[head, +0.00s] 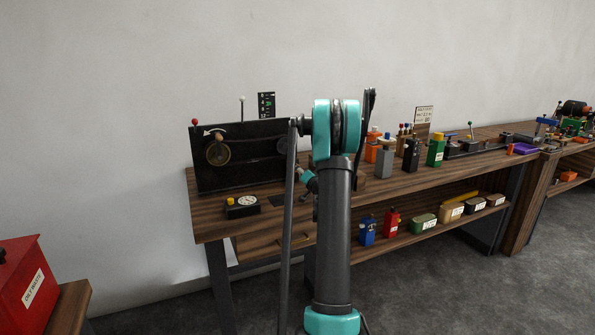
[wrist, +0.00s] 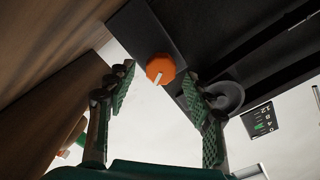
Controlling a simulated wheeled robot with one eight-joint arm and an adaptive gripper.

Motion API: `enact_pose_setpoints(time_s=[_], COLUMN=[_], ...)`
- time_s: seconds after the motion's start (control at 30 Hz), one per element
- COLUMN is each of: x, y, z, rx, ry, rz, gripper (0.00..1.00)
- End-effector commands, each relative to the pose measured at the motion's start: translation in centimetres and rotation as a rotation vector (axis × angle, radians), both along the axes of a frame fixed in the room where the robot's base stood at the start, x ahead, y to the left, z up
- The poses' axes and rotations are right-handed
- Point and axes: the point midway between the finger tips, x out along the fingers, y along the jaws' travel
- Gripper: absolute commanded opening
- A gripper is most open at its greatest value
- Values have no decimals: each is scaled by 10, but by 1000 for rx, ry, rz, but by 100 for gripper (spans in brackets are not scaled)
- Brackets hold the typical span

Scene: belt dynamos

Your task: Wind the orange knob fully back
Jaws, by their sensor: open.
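The orange knob (wrist: 160,69) shows in the wrist view as an orange faceted cap with a white pointer mark, mounted on a dark panel (wrist: 135,35). My gripper (wrist: 157,80) is open, with one green-padded finger to the left of the knob and the other to its right. There is a gap on both sides in the picture, and I see no contact. The depth between fingertips and knob is hard to judge. In the head view my arm hides the knob and the gripper's fingers.
A black belt panel (head: 238,178) with a crank wheel stands on the wooden bench (head: 215,225), with a small dial box (head: 241,206) in front. Several bottles stand right of my arm, including a green one (head: 435,153). A red bin (head: 22,285) stands at lower left.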

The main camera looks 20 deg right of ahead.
Motion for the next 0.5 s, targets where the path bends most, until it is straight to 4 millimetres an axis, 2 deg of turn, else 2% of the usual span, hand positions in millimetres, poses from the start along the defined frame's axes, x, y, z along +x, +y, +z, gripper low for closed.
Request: enact_pose_setpoints(time_s=[0.3,0.5], x=[-66,-92], y=[-3,-4], z=[0,0], rx=[0,-1], ry=[1,0], rz=[-2,-1], gripper=[53,53])
